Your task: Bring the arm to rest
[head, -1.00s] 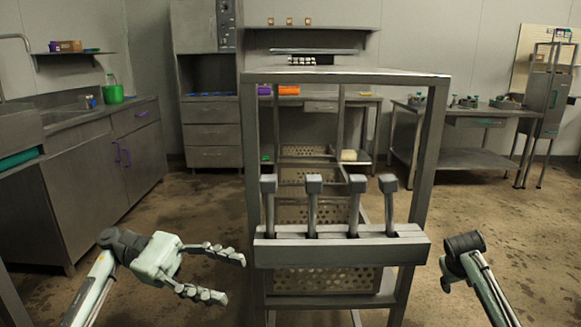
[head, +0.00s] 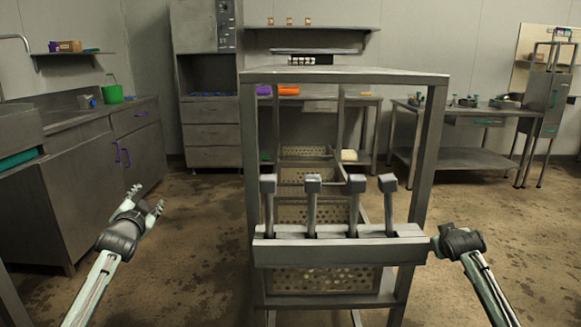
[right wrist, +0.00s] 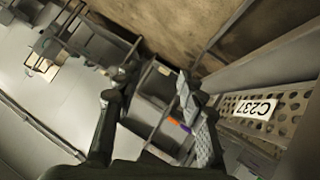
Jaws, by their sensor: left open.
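My left gripper (head: 147,198) is in the lower left of the head view, pointing forward and up. Its fingers are apart, with nothing between them. It hangs over open floor, between the left counter and the metal frame, touching neither. My right arm comes in at the lower right of the head view, its wrist close to the frame's right post in the picture; its fingers hardly show there. In the right wrist view my right gripper (right wrist: 152,76) has its two fingers spread, with nothing seen held between them.
A tall metal frame (head: 430,150) with perforated baskets stands in the middle. A bar (head: 340,251) with several upright handles crosses its front. A basket label (right wrist: 258,107) reads C237. A counter (head: 85,170) is on the left, a table (head: 465,158) at the back right.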

